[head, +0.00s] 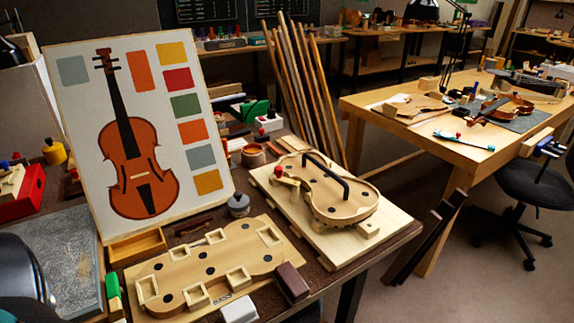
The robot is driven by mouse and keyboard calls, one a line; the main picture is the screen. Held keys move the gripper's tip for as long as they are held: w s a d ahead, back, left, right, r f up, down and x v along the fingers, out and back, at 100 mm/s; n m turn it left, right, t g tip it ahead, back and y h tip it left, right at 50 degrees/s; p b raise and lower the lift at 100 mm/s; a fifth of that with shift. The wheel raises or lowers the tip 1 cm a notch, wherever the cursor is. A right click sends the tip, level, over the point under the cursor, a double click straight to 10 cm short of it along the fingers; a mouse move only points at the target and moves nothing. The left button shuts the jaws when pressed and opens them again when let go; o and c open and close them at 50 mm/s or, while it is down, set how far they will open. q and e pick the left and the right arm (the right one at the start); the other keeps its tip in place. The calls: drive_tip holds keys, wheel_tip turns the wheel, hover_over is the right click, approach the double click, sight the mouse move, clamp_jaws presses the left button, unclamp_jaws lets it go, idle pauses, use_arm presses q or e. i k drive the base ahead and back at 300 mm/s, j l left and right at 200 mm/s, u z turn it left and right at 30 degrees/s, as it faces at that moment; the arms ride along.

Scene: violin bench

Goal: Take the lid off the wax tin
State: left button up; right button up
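A small grey round tin (238,204) stands on the near bench, just right of the violin picture board. A lid with a small dark knob sits on top of it, and it looks closed. It is the thing that looks most like the wax tin; no label can be read.
A wooden mould board (208,262) lies in front of the tin, and a violin body on a pale board (325,250) is to its right. The violin picture board (75,130) stands behind left. A brown block (292,283) and a white block (239,310) lie near the front edge.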

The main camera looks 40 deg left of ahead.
sight(239, 200)
drive_tip(key=l+u, duration=0.2)
drive_tip(key=u, duration=0.15)
drive_tip(key=i+l+u, duration=0.1)
drive_tip(key=u, duration=0.25)
drive_tip(key=l+u, duration=0.15)
drive_tip(key=u, duration=0.35)
drive_tip(key=l+u, duration=0.15)
drive_tip(key=u, duration=0.3)
